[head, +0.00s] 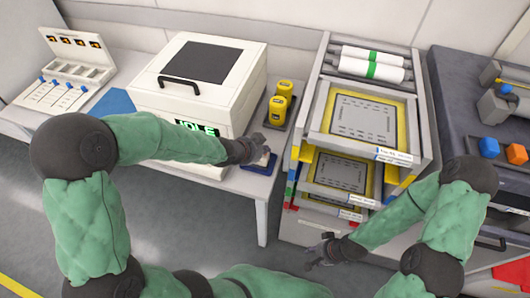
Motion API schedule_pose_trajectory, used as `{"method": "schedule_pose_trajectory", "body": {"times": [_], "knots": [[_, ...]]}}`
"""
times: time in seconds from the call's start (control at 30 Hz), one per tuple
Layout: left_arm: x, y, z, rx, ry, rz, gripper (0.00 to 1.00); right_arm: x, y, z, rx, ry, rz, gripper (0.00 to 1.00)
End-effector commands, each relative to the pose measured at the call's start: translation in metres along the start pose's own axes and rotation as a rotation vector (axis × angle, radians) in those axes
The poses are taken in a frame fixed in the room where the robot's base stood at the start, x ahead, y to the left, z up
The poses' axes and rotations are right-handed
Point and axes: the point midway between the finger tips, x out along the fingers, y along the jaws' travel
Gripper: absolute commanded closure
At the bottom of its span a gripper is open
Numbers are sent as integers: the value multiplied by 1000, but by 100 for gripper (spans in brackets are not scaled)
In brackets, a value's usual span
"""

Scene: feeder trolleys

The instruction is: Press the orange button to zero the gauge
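An orange button (517,154) stands at the right edge, on the dark bench (460,110), beside a blue button (489,147). A grey device (493,106), possibly the gauge, sits behind them and is partly cut off by the frame. My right gripper (311,257) is low in front of the drawer trolley, well left of the orange button; its fingers look spread and empty. My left gripper (262,144) is between the white box and the trolley, far from the button. Its fingers are small and dark, so its opening is unclear.
The trolley (422,110) has pulled-out trays (365,118) and rolls (370,70) on top. My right forearm passes in front of its lower part.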

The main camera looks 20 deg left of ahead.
Motion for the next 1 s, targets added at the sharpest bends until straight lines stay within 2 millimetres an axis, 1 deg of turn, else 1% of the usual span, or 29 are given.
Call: {"method": "schedule_pose_trajectory", "body": {"times": [0.57, 1.0], "knots": [[2, 2, 2, 0, 0, 0, 100, 2, 1, 0, 0, 0, 0, 60], [-9, -6, -7, 1, 0, 1, 100, -11, -4, 0, 0, 0, 0, 60]]}}
